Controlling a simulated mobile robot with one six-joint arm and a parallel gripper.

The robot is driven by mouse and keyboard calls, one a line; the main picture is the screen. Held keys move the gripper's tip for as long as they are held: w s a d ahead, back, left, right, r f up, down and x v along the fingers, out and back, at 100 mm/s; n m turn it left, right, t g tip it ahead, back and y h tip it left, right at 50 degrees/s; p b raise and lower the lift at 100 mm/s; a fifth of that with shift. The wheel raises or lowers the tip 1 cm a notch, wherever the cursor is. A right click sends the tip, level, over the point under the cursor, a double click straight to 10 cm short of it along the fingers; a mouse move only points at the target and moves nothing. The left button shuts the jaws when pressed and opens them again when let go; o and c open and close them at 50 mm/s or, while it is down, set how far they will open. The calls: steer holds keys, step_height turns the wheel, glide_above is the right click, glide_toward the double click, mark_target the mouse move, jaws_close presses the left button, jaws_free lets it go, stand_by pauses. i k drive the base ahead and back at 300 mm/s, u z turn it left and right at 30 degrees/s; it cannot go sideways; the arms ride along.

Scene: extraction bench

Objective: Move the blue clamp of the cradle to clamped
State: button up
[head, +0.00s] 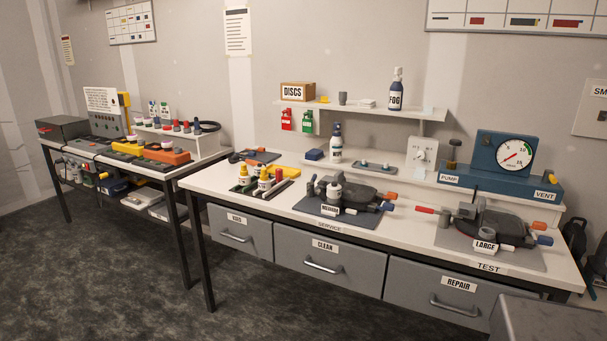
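Two dark cradle-like devices stand on the white bench. The one labelled MEDIUM (350,190) sits on a grey mat in the middle, with an orange-tipped lever (390,196) and a blue-tipped lever (387,206) at its right side. The one labelled LARGE (492,222) sits on a grey mat at the right, also with an orange tip (539,226) and a blue tip (543,240) at its right side. A red-tipped handle (425,210) points left from it. The blue parts are too small to tell clamped from unclamped. My gripper is not in view.
A blue pump box with a gauge (503,152) stands behind the LARGE device. A tray of bottles (263,184) is left of the MEDIUM one. Bare white bench top (415,228) lies between the mats. A shelf (350,108) is above; grey drawers (325,262) are below.

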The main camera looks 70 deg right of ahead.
mark_target(310, 186)
steer(key=z, duration=0.25)
steer(key=i, duration=0.7)
steer(key=z, duration=0.75)
steer(key=i, duration=0.65)
steer(key=z, duration=0.4)
